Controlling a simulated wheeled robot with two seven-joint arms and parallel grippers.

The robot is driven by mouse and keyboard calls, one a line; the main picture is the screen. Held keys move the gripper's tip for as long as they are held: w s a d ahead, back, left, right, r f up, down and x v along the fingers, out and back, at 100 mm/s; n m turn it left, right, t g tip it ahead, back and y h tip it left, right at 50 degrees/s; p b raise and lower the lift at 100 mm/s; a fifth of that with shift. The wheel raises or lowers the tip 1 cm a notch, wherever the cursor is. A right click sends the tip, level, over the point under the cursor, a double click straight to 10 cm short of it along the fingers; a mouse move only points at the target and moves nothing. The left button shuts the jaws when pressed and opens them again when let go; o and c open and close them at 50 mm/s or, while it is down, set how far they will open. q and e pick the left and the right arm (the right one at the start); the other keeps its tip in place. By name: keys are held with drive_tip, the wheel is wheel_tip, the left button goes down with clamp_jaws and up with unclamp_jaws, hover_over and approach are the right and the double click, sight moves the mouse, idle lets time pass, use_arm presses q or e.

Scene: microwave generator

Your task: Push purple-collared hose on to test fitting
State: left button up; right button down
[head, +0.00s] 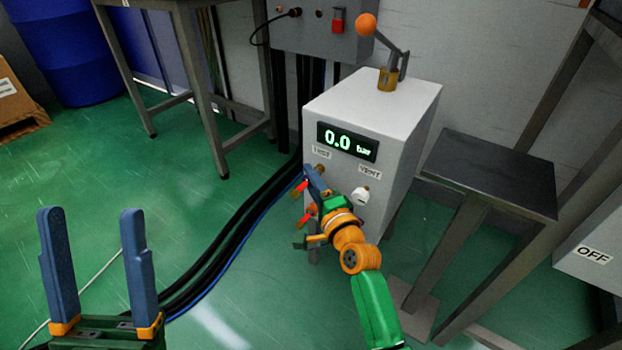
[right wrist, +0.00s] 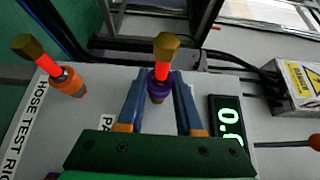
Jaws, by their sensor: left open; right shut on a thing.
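The purple-collared hose (right wrist: 159,86) is a short red piece with a brass-coloured end, in the right wrist view. My right gripper (right wrist: 158,92) is shut on it at the purple collar, its blue fingers on either side. In the head view my right gripper (head: 314,180) is at the front of the white test box (head: 377,110), just below the small brass-coloured fitting (head: 320,168) under the left label. I cannot tell whether the hose touches a fitting. My left gripper (head: 98,265) is open and empty above the floor at lower left.
An orange-collared hose (right wrist: 70,82) stands beside the purple one. The box display (head: 347,142) reads 0.0 bar. A white vent knob (head: 361,196) is right of my right gripper. An orange-knobbed lever (head: 367,25) stands on top. Black cables (head: 235,225) run along the floor.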

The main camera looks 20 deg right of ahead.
drive_tip(key=shift+w+d, duration=0.35)
drive_tip(key=shift+d, duration=0.05)
drive_tip(key=shift+c, duration=2.4)
unclamp_jaws()
drive_tip(key=s+p, duration=0.2)
drive_tip(key=s, duration=0.5)
drive_tip(key=shift+d, duration=0.35)
